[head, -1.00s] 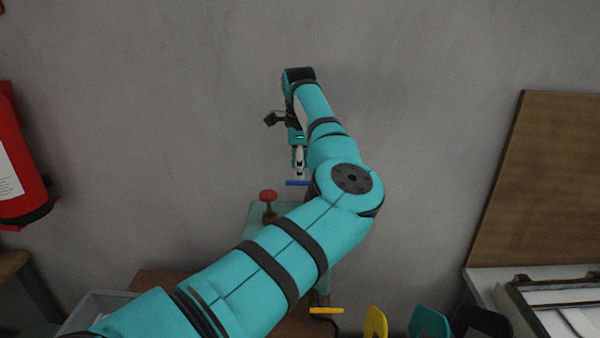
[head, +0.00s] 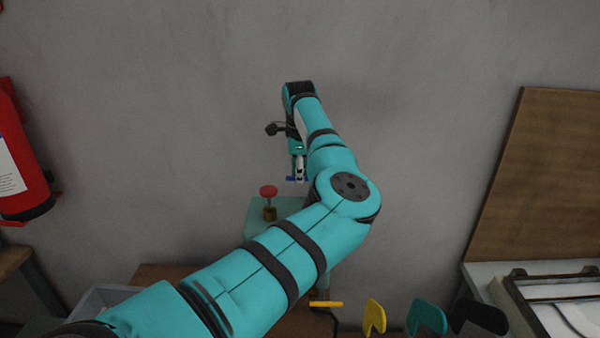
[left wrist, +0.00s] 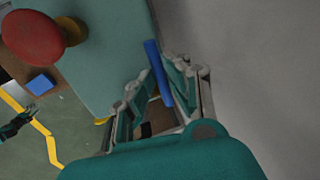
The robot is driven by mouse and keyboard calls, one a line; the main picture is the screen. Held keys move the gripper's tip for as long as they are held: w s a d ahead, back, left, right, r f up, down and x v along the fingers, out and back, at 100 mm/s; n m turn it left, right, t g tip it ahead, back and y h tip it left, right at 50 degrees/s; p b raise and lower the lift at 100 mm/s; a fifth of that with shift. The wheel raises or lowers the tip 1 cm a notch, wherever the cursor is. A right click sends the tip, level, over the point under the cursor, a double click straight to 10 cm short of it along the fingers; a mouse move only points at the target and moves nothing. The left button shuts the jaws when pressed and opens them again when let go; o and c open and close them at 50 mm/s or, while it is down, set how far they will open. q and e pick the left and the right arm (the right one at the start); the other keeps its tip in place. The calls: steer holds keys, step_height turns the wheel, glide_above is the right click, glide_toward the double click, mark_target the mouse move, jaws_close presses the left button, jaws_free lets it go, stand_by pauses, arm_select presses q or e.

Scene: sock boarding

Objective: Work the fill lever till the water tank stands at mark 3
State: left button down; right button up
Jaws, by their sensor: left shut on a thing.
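My left gripper (head: 299,178) is shut on a blue bar handle (head: 289,178) beside the teal machine body (head: 258,231). In the left wrist view the blue bar (left wrist: 153,60) runs between the two fingers (left wrist: 161,80). I cannot tell from these views whether this bar is the fill lever. The water tank's level and its marks cannot be made out. My left arm covers much of the machine in the head view. My right gripper is not clearly seen.
A red mushroom knob (head: 268,191) stands on the machine, close left of the gripper. A yellow bar (head: 326,304) sits lower, near yellow (head: 374,317), teal (head: 428,319) and black (head: 480,316) flat shapes. A fire extinguisher (head: 18,160) hangs at left. Grey wall lies behind.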

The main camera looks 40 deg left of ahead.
arm_select(q)
steer(key=shift+d, duration=0.1)
stand_by(0.4)
steer(key=shift+s+d+f+n+b, duration=0.1)
steer(key=shift+n+b, duration=0.35)
steer(key=shift+n, duration=0.25)
steer(key=shift+s+d+n+b, duration=0.25)
steer(key=shift+n+b, duration=0.2)
steer(key=shift+n, duration=0.55)
steer(key=shift+s+d+n+g+y, duration=0.1)
steer(key=shift+d+n+g+y, duration=0.15)
steer(key=shift+n, duration=0.65)
steer(key=shift+d+n+g+y, duration=0.15)
steer(key=shift+d+n+g, duration=0.15)
steer(key=shift+n, duration=0.6)
steer(key=c, duration=1.4)
jaws_free()
steer(key=shift+d, duration=0.1)
steer(key=shift+o, duration=0.2)
step_height(320, 180, up, 12)
steer(key=d, duration=0.2)
steer(key=shift+s, duration=0.3)
